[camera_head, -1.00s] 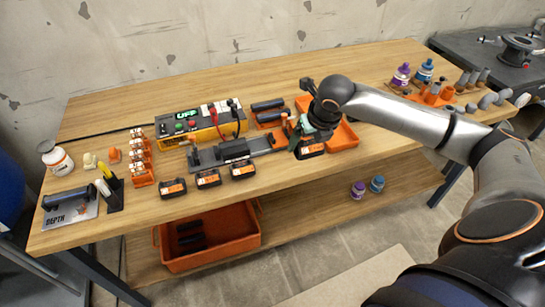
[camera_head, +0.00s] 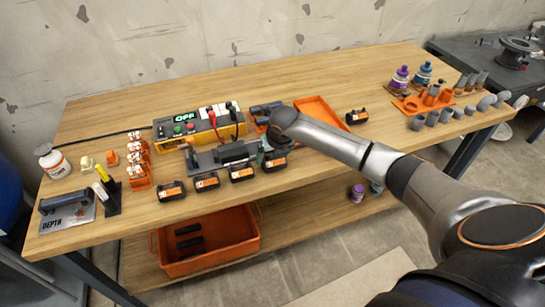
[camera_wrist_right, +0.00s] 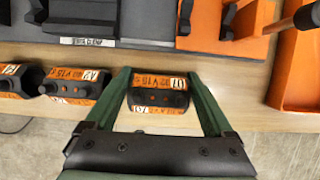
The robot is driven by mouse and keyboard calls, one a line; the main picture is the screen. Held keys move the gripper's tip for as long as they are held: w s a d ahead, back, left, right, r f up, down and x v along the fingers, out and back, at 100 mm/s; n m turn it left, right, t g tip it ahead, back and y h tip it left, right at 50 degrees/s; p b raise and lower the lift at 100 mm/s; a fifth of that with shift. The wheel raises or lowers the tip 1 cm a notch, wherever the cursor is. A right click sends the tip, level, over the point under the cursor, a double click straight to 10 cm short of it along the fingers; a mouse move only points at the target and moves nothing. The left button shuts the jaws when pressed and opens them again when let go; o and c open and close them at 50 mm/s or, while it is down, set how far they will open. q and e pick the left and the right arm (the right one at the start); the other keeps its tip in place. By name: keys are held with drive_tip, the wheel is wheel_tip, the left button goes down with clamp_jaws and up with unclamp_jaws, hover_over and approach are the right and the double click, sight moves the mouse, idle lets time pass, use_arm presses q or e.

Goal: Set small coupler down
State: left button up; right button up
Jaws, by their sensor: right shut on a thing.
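The small coupler (camera_head: 274,164) is a black block with an orange label. It stands at the right end of a row of similar blocks along the front of the wooden table. In the wrist view the coupler (camera_wrist_right: 158,95) is between the two green fingers of my right gripper (camera_wrist_right: 156,77). My right gripper (camera_head: 268,152) is shut on it, low over the table. I cannot tell whether the coupler touches the table top. My left gripper is not in view.
Similar blocks (camera_head: 241,173) stand just left of the coupler. A grey fixture (camera_head: 205,160) lies behind the row. An orange tray (camera_head: 320,112) and another black block (camera_head: 357,117) are to the right. The table's front edge is close to the row.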

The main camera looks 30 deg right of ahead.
drive_tip(key=shift+f, duration=0.2)
drive_tip(key=shift+f, duration=0.1)
drive_tip(key=o, duration=1.1)
